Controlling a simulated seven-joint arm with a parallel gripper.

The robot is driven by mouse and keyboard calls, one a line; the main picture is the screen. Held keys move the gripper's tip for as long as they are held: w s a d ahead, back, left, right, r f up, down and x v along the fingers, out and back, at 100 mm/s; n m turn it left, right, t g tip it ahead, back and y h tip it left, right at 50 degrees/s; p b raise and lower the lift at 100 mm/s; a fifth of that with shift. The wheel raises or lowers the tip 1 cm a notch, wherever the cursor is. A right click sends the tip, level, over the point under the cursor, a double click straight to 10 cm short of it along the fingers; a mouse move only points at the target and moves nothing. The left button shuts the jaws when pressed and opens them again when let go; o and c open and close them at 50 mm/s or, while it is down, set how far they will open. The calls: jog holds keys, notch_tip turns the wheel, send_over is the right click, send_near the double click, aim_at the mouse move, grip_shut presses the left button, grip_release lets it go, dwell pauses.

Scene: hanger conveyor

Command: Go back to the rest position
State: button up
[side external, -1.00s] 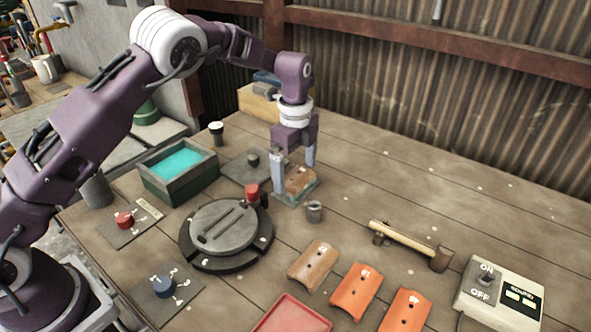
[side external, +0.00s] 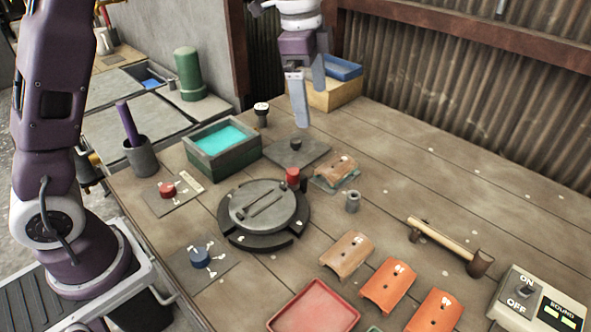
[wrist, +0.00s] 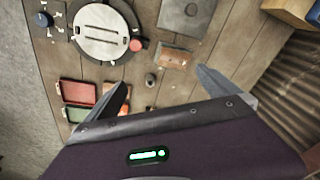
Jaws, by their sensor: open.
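My gripper (side external: 311,98) is raised above the far part of the wooden table, its two fingers apart with nothing between them. In the wrist view my gripper (wrist: 165,95) also shows open and empty, high above the table. A brown curved tile (side external: 335,170) lies on a small greenish plate below and to the right of the fingers, apart from them. The same tile shows in the wrist view (wrist: 174,55). The upper part of my arm is out of the side view.
A teal-filled box (side external: 222,142), a round grey turntable (side external: 263,207) with a red knob, and a small metal cup (side external: 352,201) stand nearby.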

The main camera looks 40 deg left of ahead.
jog(key=s+r+n+t, duration=0.2)
jog(key=s+r+n, duration=0.35)
jog(key=s, duration=0.65)
jog(key=s+a+f+n+t, duration=0.1)
jog(key=s+f+n, duration=0.1)
jog(key=s, duration=0.6)
jog(key=s+f+n+t, duration=0.1)
jog(key=s+n, duration=0.4)
jog(key=s, duration=0.4)
jog(key=shift+a+f+y, duration=0.35)
jog(key=shift+y, duration=0.05)
